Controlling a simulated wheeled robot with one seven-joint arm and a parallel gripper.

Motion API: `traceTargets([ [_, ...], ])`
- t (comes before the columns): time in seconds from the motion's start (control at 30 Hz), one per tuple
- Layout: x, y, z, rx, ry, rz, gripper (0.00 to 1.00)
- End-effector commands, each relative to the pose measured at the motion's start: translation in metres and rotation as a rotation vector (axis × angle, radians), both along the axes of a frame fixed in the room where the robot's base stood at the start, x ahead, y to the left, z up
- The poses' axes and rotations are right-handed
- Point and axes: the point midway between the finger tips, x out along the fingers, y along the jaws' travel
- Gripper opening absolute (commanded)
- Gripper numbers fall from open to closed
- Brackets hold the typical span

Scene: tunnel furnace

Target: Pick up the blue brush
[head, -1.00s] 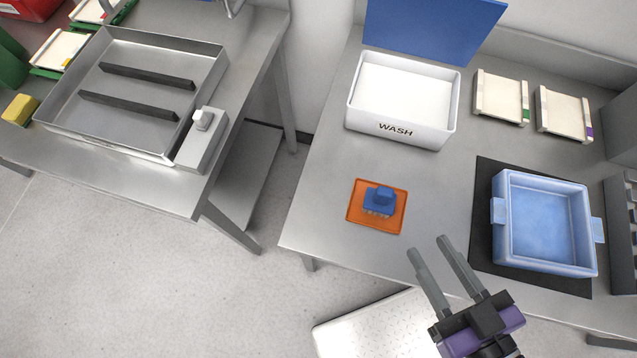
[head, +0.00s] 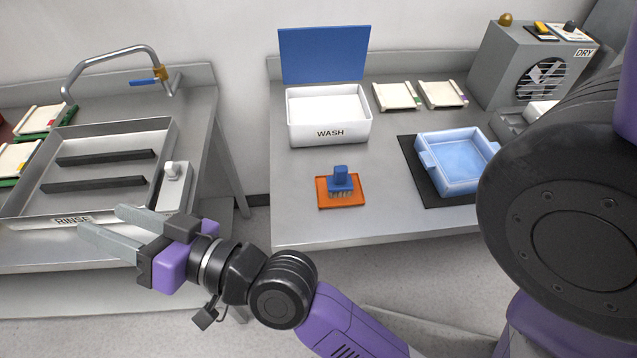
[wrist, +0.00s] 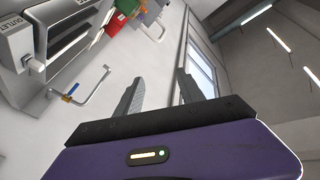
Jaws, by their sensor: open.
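The blue brush (head: 341,180) stands upright, handle up and pale bristles down, on a square orange mat (head: 324,204) on the right-hand metal table. My gripper (head: 98,222) is open and empty. In the head view it is left of the brush, in front of the rinse basin, pointing left and away from the brush. In the wrist view the two grey fingers (wrist: 158,90) stand apart with nothing between them. The brush does not show in the wrist view.
A white WASH tub (head: 330,131) with a raised blue lid stands behind the brush. A light blue tray (head: 425,160) on a black mat (head: 408,150) is to its right. The rinse basin (head: 107,128) with a tap (head: 158,73) is left, across a gap between tables.

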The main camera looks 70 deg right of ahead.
Motion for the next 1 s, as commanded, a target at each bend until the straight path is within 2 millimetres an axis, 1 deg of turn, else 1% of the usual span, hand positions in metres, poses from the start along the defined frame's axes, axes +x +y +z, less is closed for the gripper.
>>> traceTargets([
  [0.03,0.017,-0.007,0.02,-0.017,-0.039,0.02,0.45],
  [0.1,0.035,-0.01,0.043,-0.039,-0.074,0.062,0.45],
  [0.2,0.056,-0.013,0.071,-0.095,-0.109,0.128,0.45],
  [0.3,0.07,-0.017,0.093,-0.173,-0.123,0.196,0.45],
  [0.4,0.08,-0.021,0.106,-0.269,-0.111,0.267,0.45],
  [0.5,0.086,-0.027,0.109,-0.375,-0.072,0.333,0.45],
  [0.57,0.087,-0.033,0.105,-0.444,-0.034,0.372,0.45],
  [0.63,0.087,-0.042,0.095,-0.525,0.025,0.415,0.45],
  [0.77,0.079,-0.068,0.066,-0.668,0.172,0.488,0.45],
  [0.87,0.064,-0.099,0.034,-0.764,0.32,0.537,0.45],
  [0.97,0.039,-0.137,-0.001,-0.846,0.495,0.582,0.45],
  [1.0,0.026,-0.155,-0.016,-0.87,0.572,0.597,0.45],
])
